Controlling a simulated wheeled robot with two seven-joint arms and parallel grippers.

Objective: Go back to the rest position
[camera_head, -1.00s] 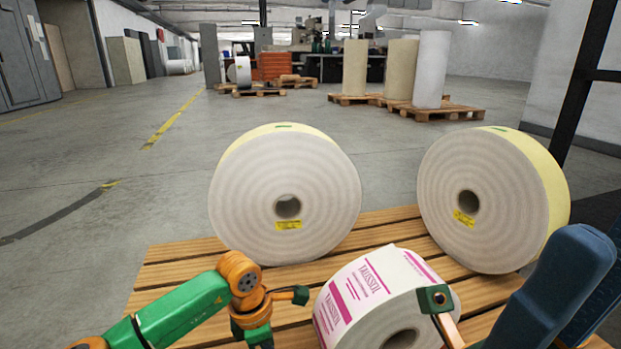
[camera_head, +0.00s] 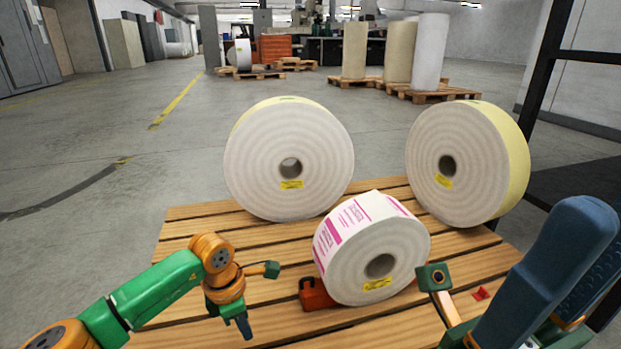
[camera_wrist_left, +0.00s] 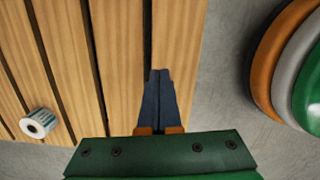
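My left gripper (camera_head: 243,328) points down over the front left of the wooden pallet (camera_head: 190,228). In the left wrist view its two dark blue fingers (camera_wrist_left: 161,75) lie together, shut, with nothing between them. A white label roll with pink print (camera_head: 380,266) stands on edge on the pallet, to the right of the left gripper and apart from it. My right arm (camera_head: 560,265) comes in at the lower right, and its gripper fingers are out of view.
Two large pale rolls, left (camera_head: 288,163) and right (camera_head: 466,165), stand at the pallet's back. Red wedges (camera_head: 314,294) sit by the printed roll. A dark frame (camera_head: 545,75) stands at right. The floor at left is clear. The wrist view shows a small roll (camera_wrist_left: 38,123).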

